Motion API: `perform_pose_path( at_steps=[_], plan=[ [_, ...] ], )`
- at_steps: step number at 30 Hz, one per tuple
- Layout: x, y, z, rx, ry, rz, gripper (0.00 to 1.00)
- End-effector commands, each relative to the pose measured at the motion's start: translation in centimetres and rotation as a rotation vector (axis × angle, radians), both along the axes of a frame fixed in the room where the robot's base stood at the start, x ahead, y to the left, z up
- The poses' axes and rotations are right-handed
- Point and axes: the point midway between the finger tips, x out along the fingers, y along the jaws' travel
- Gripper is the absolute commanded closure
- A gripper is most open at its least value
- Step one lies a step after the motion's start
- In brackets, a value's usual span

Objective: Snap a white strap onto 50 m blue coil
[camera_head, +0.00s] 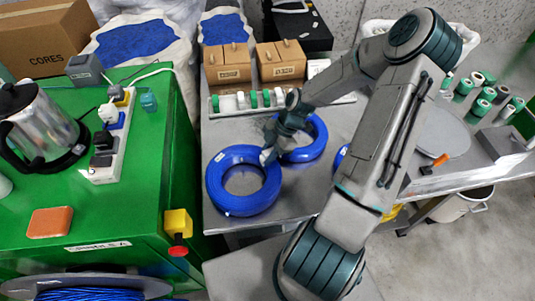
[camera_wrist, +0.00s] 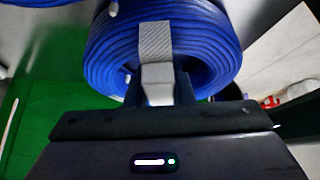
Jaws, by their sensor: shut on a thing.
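A large blue coil (camera_head: 226,198) lies flat on the grey metal table near its left edge. A second blue coil (camera_head: 318,145) lies behind it to the right, partly hidden by my arm. My gripper (camera_head: 267,157) is at the right rim of the front coil. In the wrist view my gripper (camera_wrist: 158,92) is shut on a pale grey-white strap (camera_wrist: 155,40), whose textured band lies across the windings of a blue coil (camera_wrist: 105,55). Whether the strap is closed around the coil is hidden.
A rack (camera_head: 225,109) of white and green rolls and two cardboard boxes (camera_head: 228,65) stand behind the coils. The green bench (camera_head: 110,210) is at left, with a yellow-and-red button box (camera_head: 178,225). Green rolls (camera_head: 480,105) stand at far right. The table front is clear.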

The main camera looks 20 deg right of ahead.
Motion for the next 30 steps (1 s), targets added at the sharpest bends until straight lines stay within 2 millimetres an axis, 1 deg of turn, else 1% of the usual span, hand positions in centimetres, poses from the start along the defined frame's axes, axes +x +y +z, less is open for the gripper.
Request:
perform_pose_path(
  at_steps=[28, 29, 30],
  plan=[
    [0.01, 0.0, -0.56, 0.0, 0.0, 0.0, 0.99],
    [0.01, 0.0, -0.56, 0.0, 0.0, 0.0, 0.73],
    [0.01, 0.0, -0.56, 0.0, 0.0, 0.0, 0.72]
  ],
)
